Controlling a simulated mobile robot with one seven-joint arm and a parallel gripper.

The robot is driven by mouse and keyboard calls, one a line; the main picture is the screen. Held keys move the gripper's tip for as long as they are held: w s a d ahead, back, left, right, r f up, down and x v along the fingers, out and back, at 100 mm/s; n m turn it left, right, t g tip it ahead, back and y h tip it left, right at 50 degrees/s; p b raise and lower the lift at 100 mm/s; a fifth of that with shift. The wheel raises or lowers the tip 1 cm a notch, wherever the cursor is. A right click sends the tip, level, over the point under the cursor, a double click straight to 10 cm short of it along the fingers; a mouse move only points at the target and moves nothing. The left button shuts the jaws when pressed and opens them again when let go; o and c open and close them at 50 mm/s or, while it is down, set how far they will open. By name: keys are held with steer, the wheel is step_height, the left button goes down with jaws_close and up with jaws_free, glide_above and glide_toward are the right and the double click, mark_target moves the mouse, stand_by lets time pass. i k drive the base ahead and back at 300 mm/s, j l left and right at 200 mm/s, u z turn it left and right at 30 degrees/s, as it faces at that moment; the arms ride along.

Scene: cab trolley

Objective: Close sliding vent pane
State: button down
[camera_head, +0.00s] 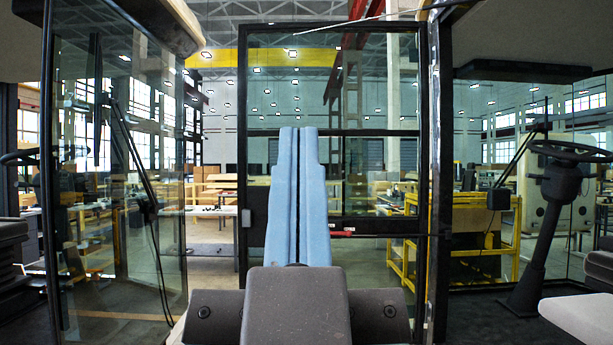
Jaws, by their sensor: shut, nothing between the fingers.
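A black-framed glazed door (425,180) stands upright in front of me. Crossbars divide its glass, and a pane section (375,175) shows between the middle crossbar and the lower rail. I cannot tell which part of the glass slides or whether it is open. My gripper (298,130) points up and forward in the middle of the view, its two light blue fingers together with nothing between them. It hides part of the door's middle and left side. Whether it touches the door cannot be told.
A red lever (341,234) lies low across the door. A tall glass panel (110,190) with a dark frame stands at the left. A steering wheel on a column (555,215) and a pale seat edge (580,318) are at the right. Workbenches and a yellow rack (475,245) show beyond the glass.

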mark_target(346, 160)
steer(key=i+l, duration=0.15)
steer(key=i, duration=0.6)
steer(key=i+l, duration=0.1)
steer(key=i, duration=0.7)
steer(key=i+l, duration=0.15)
steer(key=i, duration=0.6)
steer(key=i+l, duration=0.1)
steer(key=i, duration=0.65)
